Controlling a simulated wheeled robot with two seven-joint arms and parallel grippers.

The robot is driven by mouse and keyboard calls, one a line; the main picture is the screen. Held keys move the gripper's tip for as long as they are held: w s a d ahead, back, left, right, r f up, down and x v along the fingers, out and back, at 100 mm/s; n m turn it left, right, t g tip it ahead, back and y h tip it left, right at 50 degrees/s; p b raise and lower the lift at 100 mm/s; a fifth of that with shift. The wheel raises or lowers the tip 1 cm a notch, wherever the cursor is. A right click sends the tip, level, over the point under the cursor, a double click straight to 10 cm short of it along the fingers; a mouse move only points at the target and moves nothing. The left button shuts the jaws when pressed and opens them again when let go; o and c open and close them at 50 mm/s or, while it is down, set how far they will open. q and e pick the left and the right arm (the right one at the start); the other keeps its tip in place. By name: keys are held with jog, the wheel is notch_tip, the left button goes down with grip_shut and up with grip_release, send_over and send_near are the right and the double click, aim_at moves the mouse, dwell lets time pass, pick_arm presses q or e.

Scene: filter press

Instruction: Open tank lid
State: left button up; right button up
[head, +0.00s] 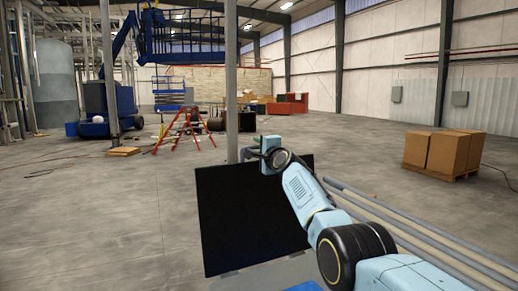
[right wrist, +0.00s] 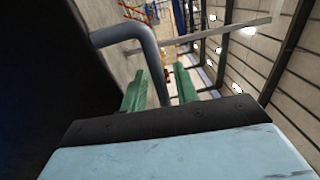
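The tank lid is a large black panel (head: 245,222) in the middle of the head view. It stands steeply raised, with its broad dark face toward me. A grey edge (head: 268,274), seemingly of the tank, shows below it. My right gripper (head: 256,152) is at the lid's top edge. In the right wrist view, a bent grey handle (right wrist: 152,55) runs between the green fingers of this gripper (right wrist: 160,92). The fingers are apart, with a visible gap on the handle's right side. The dark lid (right wrist: 40,80) fills the left of that view. My left gripper is not in view.
Long grey pipes (head: 420,240) run along the right of the lid. A grey post (head: 231,85) rises behind it. Cardboard boxes on a pallet (head: 440,152) stand at the far right. A red ladder (head: 183,130) and a blue lift stand farther back.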

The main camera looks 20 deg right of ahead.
jog(key=shift+s+a, duration=0.1)
jog(key=shift+s, duration=0.05)
jog(key=shift+s+p, duration=0.4)
jog(key=shift+p, duration=0.1)
jog(key=s+b, duration=0.1)
jog(key=s, duration=1.1)
jog(key=shift+s+f, duration=0.15)
jog(key=shift+f, duration=0.2)
